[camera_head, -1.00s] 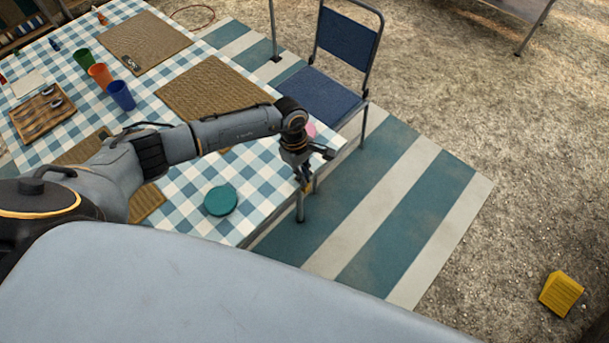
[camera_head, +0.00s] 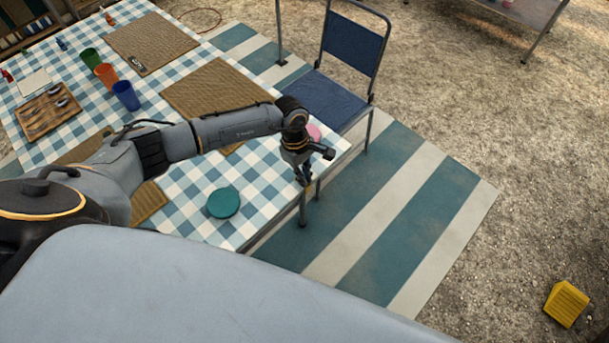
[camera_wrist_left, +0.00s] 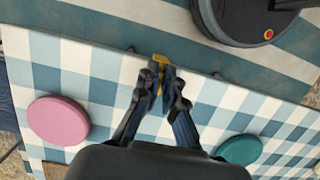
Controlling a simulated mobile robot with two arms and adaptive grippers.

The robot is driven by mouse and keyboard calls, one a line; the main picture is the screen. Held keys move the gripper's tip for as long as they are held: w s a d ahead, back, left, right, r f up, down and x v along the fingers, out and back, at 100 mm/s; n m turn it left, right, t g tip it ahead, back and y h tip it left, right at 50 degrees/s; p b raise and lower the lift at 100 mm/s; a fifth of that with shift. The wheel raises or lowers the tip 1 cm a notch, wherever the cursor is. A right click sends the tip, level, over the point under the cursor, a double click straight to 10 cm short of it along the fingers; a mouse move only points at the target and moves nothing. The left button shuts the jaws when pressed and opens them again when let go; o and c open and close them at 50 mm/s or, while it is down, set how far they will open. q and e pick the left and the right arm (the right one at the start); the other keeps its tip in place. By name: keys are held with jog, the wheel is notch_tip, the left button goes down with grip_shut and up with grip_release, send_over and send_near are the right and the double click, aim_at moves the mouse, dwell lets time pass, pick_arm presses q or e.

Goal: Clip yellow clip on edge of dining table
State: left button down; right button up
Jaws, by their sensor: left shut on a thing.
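The dining table (camera_head: 185,215) has a blue and white checked cloth. My left gripper (camera_head: 305,182) is over the table's right edge in the head view. In the left wrist view my left gripper (camera_wrist_left: 161,88) is shut on the yellow clip (camera_wrist_left: 161,60), whose end shows between and beyond the fingertips at the table edge. Whether the clip's jaws are around the edge or just above it, I cannot tell. My right gripper is in neither view.
A teal disc (camera_head: 223,203) and a pink disc (camera_wrist_left: 58,120) lie on the table on either side of my left gripper. A blue folding chair (camera_head: 325,98) stands by the far right edge. A yellow block (camera_head: 566,303) lies on the gravel.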

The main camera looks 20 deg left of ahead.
pick_arm(q)
jog(key=c, duration=1.4)
grip_release()
